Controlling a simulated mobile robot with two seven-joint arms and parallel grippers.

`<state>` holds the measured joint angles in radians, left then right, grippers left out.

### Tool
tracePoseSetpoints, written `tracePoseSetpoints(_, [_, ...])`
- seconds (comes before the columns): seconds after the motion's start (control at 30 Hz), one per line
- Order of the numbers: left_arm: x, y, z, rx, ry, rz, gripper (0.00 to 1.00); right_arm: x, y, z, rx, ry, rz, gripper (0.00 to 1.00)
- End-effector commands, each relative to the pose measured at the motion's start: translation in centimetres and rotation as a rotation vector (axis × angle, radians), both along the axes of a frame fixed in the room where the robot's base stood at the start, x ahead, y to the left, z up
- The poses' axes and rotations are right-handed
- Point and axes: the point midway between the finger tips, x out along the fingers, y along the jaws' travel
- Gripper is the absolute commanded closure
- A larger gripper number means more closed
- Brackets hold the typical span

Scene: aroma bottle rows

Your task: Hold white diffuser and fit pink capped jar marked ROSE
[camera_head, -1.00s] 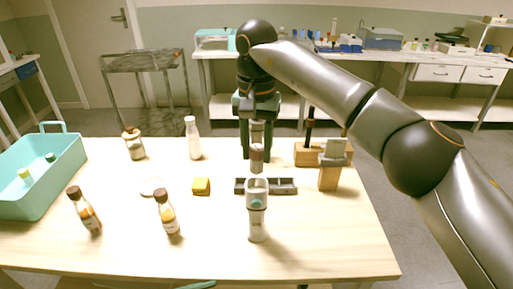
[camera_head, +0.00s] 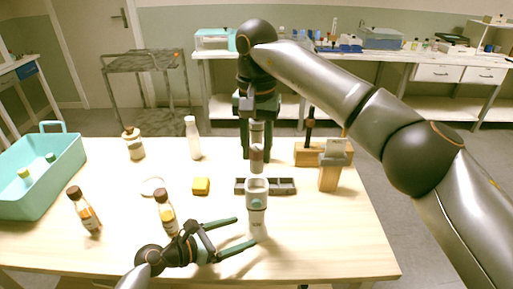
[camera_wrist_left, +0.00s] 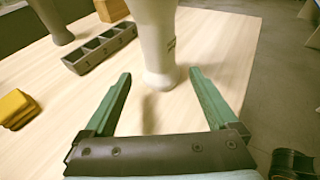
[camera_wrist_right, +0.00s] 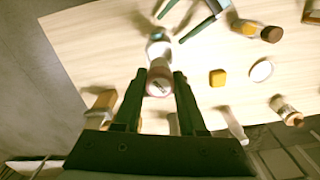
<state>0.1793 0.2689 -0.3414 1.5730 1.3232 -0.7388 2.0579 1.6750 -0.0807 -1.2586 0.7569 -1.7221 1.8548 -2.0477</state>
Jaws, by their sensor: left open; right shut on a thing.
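The white diffuser (camera_head: 257,214) stands upright on the table near its front edge. It also shows in the left wrist view (camera_wrist_left: 157,45), ahead of and between the open fingers. My left gripper (camera_head: 246,231) is open and low beside the diffuser, not closed on it. My right gripper (camera_head: 257,150) points down, shut on a small jar with a pinkish-brown part (camera_head: 257,153), held behind and above the diffuser. In the right wrist view the jar (camera_wrist_right: 158,82) sits between the fingers, with the diffuser just beyond. I cannot read its label.
A dark compartment rack (camera_head: 283,187) lies behind the diffuser. A yellow block (camera_head: 201,186) and a white dish (camera_head: 152,187) lie left. A brown-capped bottle (camera_head: 166,212) stands close to my left arm. A wooden stand (camera_head: 328,178) is at right; the front right table is clear.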

Motion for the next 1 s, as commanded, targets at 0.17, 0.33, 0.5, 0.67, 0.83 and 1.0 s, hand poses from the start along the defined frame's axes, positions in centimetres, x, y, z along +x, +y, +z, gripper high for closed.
tracePoseSetpoints(0.17, [1.5,-2.1,-0.7,-0.002,0.000,-0.001,0.07,0.0,0.0,0.0,0.000,0.000,0.000,1.00])
tracePoseSetpoints(0.33, [2.4,-3.5,-1.3,-0.001,-0.001,0.000,0.07,0.0,0.0,0.0,0.000,0.000,0.000,1.00])
tracePoseSetpoints(0.5, [2.8,-4.1,-1.5,0.000,0.000,0.000,0.07,0.0,0.0,0.0,0.000,0.000,0.000,1.00])
tracePoseSetpoints(0.67, [2.9,-4.3,-1.6,0.001,-0.001,0.000,0.07,0.0,0.0,0.0,0.000,0.000,0.000,1.00])
tracePoseSetpoints(0.83, [2.9,-4.2,-1.6,0.001,-0.001,0.000,0.10,0.0,0.0,0.0,0.000,0.000,0.000,1.00])
tracePoseSetpoints(1.0, [2.9,-4.2,-1.6,0.001,-0.001,0.000,0.29,0.0,0.0,0.0,0.000,0.000,0.000,1.00])
